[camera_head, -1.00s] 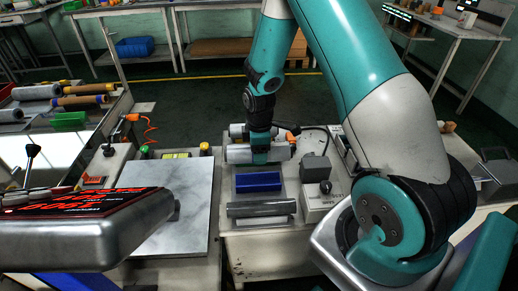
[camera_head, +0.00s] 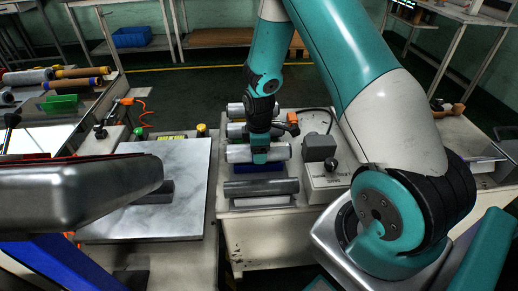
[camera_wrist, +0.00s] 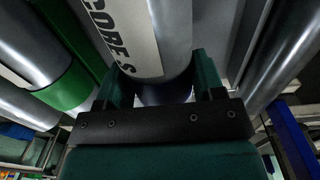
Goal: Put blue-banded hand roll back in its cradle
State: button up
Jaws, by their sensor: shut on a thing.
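My gripper (camera_head: 259,158) is shut on a silver roll (camera_head: 236,153), gripping it around its middle, with the roll lying crosswise. In the wrist view the same roll (camera_wrist: 172,35) sits between the fingers and shows a white label with black lettering. A dark blue part (camera_wrist: 165,94) shows between the fingers at its lower end. In the head view a blue block (camera_head: 262,168) shows as a strip just in front of and below the roll, which hides most of it. I cannot tell whether they touch.
Two silver rolls (camera_head: 236,109) lie behind the held one. A dark grey roll (camera_head: 262,187) lies in front. A grey switch box (camera_head: 320,147) stands close on the right, a marble slab (camera_head: 150,190) on the left. A green-banded roll (camera_wrist: 70,90) is near in the wrist view.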

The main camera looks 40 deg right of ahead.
jog(key=o, duration=1.1)
jog(key=shift+o, duration=0.2)
notch_tip(320, 180, up, 18)
jog(key=p, duration=0.2)
jog(key=shift+s+f, duration=0.2)
jog(key=shift+f, duration=0.05)
jog(key=shift+a, duration=0.15)
